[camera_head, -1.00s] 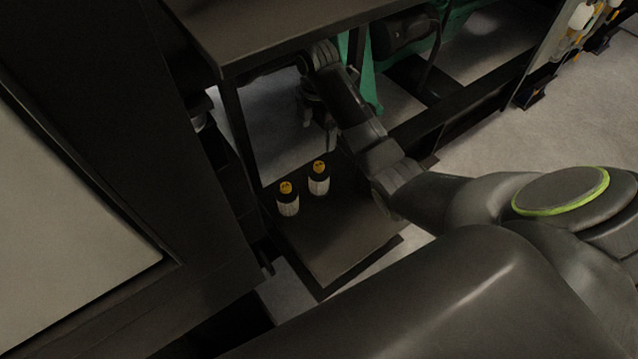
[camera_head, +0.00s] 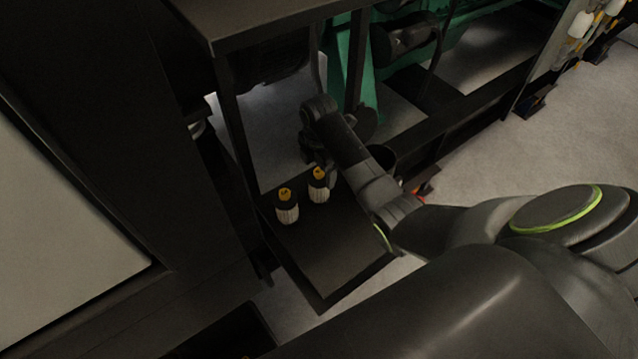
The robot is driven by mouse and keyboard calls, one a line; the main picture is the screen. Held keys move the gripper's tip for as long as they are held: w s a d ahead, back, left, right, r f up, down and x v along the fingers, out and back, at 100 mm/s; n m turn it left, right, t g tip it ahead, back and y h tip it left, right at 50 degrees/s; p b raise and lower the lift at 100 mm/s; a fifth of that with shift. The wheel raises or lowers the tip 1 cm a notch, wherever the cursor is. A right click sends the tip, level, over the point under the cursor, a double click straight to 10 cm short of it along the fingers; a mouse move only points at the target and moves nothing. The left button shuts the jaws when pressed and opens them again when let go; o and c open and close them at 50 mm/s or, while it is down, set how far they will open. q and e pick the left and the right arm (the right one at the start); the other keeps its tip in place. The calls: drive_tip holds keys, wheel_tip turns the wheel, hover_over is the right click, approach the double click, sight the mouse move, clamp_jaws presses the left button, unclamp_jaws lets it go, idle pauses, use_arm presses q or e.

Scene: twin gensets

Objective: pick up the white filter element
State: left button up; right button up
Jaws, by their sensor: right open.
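Two small white, ribbed cylinders with black upper parts and yellow tops stand upright on the dark low shelf (camera_head: 335,255). One is the left cylinder (camera_head: 287,212); the other is the right cylinder (camera_head: 319,190). I cannot tell which of these, if either, is the white filter element. My right gripper (camera_head: 319,160) is open, low and pointing down, just behind the right cylinder. Its fingers are dark and partly hidden, and I cannot tell whether they touch the cylinder. My left gripper is out of view.
A dark table-like frame (camera_head: 270,22) with a post (camera_head: 237,130) overhangs the shelf's far side. Green machinery (camera_head: 357,70) stands behind. White items hang on a panel (camera_head: 570,40) at the upper right. A dark cabinet is at left. The shelf's front part is bare.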

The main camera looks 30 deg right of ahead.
drive_tip(key=shift+f, duration=1.2)
drive_tip(key=c, duration=1.1)
drive_tip(key=shift+o, duration=0.2)
drive_tip(key=shift+r, duration=0.1)
wheel_tip(320, 180, up, 8)
drive_tip(key=shift+f+b, duration=0.1)
drive_tip(key=shift+b, duration=0.7)
wheel_tip(320, 180, up, 7)
drive_tip(key=p, duration=0.6)
drive_tip(key=shift+p, duration=0.35)
